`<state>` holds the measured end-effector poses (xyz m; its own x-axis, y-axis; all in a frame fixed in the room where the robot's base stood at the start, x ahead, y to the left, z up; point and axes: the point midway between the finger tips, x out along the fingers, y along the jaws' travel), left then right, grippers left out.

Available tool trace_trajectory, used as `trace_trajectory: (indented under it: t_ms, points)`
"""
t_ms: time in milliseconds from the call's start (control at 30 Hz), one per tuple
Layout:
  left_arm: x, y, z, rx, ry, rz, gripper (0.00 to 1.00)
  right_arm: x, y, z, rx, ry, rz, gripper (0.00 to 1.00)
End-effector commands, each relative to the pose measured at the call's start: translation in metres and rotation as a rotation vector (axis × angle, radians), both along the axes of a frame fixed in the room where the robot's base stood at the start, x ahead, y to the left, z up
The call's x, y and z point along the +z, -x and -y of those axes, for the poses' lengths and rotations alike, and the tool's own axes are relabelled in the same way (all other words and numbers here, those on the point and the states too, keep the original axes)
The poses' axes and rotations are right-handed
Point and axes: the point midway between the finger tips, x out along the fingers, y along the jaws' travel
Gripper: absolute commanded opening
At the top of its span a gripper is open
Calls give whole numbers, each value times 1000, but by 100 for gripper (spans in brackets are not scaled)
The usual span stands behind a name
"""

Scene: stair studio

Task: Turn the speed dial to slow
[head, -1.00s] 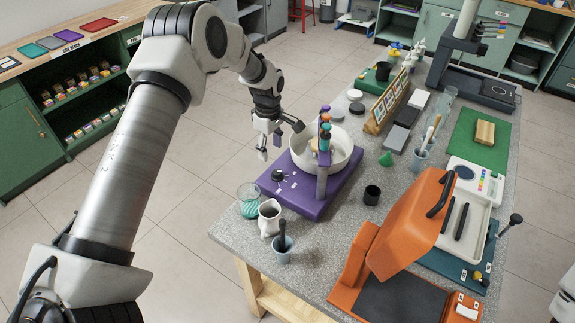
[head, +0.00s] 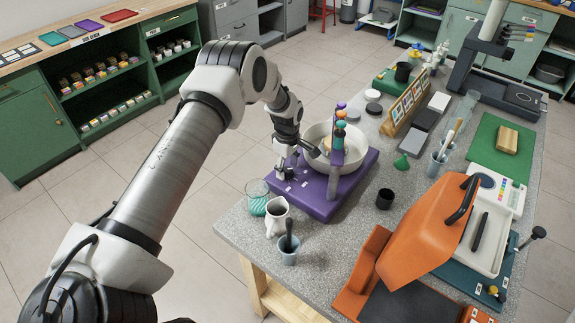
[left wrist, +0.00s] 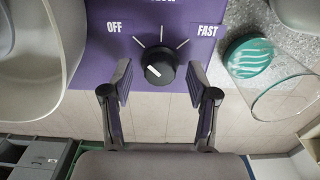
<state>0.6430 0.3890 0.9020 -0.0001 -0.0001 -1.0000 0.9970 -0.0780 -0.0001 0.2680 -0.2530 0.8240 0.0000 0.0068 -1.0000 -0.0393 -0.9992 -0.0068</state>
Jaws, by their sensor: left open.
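The purple machine (head: 318,203) with a white round bowl (head: 347,168) stands at the near left part of the grey table. Its black speed dial (left wrist: 160,66) shows in the left wrist view, with OFF printed to its left, FAST to its right and a third label cut off at the top. In the head view my left gripper (head: 288,170) hides the dial. My right gripper is out of view.
A glass with teal contents (head: 257,204), a white pitcher (head: 277,218) and a blue cup (head: 289,252) stand close on the near side. A black cup (head: 384,199) and an orange press (head: 428,235) are to the right. Bare tabletop lies between.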

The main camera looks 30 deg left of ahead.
Motion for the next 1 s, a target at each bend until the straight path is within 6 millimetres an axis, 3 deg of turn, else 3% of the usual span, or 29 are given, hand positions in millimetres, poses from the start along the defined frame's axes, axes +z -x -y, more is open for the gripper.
trace_trajectory:
  t_ms: [100,267,667,1000]
  points:
    - [0,0,0,0,0,0,56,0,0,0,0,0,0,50]
    - [0,0,0,0,0,0,0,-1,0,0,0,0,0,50]
    - [0,0,0,-32,0,1,0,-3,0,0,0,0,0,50]
    - [-1,-1,0,-223,0,3,0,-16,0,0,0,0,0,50]
